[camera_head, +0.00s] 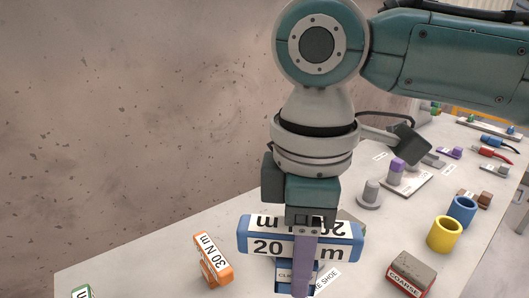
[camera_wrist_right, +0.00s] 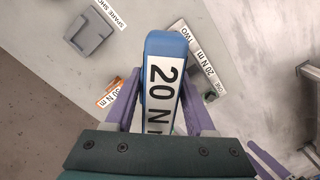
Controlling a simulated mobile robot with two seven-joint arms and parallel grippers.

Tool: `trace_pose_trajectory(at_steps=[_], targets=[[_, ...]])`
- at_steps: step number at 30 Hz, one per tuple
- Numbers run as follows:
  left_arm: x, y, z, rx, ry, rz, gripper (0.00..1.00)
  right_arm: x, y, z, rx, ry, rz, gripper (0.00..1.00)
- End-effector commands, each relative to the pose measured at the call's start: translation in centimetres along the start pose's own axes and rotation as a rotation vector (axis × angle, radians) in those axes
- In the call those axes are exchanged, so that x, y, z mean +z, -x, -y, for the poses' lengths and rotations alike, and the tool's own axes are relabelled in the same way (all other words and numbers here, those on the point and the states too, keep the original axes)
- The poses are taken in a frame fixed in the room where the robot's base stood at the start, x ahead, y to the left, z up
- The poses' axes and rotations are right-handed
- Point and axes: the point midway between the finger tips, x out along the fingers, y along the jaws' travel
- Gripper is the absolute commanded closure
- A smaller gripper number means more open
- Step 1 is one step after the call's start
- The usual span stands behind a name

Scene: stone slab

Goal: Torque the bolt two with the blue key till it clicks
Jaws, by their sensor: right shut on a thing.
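The blue key (camera_head: 345,231) has a wide bar head marked 20 N m. My right gripper (camera_head: 303,285) is shut on it, with purple fingers on both sides. In the right wrist view the key (camera_wrist_right: 160,42) lies between the fingers (camera_wrist_right: 160,105). Labels reading TWO (camera_wrist_right: 186,33) and 20 N m (camera_wrist_right: 207,62) lie on the slab to its right. I cannot make out bolt two itself; the key and gripper cover that area. Whether the key's lower end touches a bolt is hidden.
An orange 30 N m key (camera_head: 214,262) stands left, a green one (camera_head: 82,292) at the lower left edge. A grey block marked COARSE (camera_head: 411,272), a yellow cup (camera_head: 443,234) and a blue cup (camera_head: 462,210) stand right. A wall rises behind the slab.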

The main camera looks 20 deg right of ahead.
Motion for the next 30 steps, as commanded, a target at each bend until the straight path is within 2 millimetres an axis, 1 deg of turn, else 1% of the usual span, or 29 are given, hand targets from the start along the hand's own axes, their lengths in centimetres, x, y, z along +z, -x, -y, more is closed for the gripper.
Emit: trace_pose_trajectory(at_steps=[1,3,6,9,12,14,23,29,30], targets=[[0.4,-1.1,0.0,-0.001,-0.001,0.001,0.5,-0.3,-3.0,0.9,-0.011,0.103,0.001,1.0],[0.6,-1.7,0.0,-0.002,-0.002,0.002,0.5,-0.5,-5.8,1.8,-0.009,0.252,0.0,1.0],[0.8,-2.3,0.0,-0.003,-0.004,0.003,0.5,-0.7,-8.7,2.9,-0.006,0.424,-0.002,1.0],[0.9,-2.6,0.0,-0.003,-0.004,0.003,0.5,-0.8,-10.6,3.7,-0.003,0.543,-0.002,1.0],[1.0,-2.8,0.0,-0.003,-0.004,0.003,0.5,-0.8,-11.5,4.1,0.001,0.608,-0.002,1.0],[1.0,-2.8,0.0,-0.003,-0.004,0.003,0.5,-0.8,-11.7,4.2,0.002,0.625,-0.001,1.0],[1.0,-2.7,0.0,-0.003,-0.004,0.003,0.5,-0.8,-11.7,4.2,0.003,0.632,-0.001,1.0],[0.7,-1.9,-0.1,-0.001,-0.001,0.002,0.5,-0.5,-11.4,4.1,0.005,0.632,0.002,1.0],[0.8,-2.5,-0.1,0.0,0.0,0.001,0.5,-0.6,-12.2,4.1,0.005,0.632,0.001,1.0]])
